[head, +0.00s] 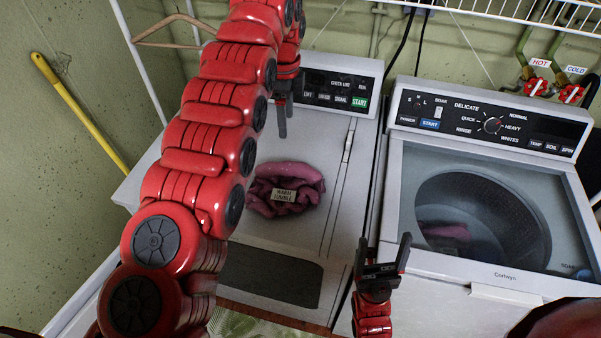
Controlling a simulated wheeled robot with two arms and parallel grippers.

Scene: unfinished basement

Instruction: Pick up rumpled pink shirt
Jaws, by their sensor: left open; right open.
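A rumpled pink shirt (288,177) lies bunched on the white top of the left machine, with a small "WARM TUMBLE" label in front of it. My red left arm passes close by its left side in the picture. My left gripper (283,120) is seen edge-on, open, above and behind the shirt near the control panel, apart from it. My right gripper (384,252) is open and empty, pointing up, in front of the gap between the two machines, to the right of and below the shirt.
The washer (480,273) at right has a see-through lid, with a pinkish cloth (446,231) inside. A wire shelf (500,10) runs above. Hot and cold taps (552,90) are at the back right. A yellow pole (80,112) leans at left, and a hanger (172,32) hangs behind.

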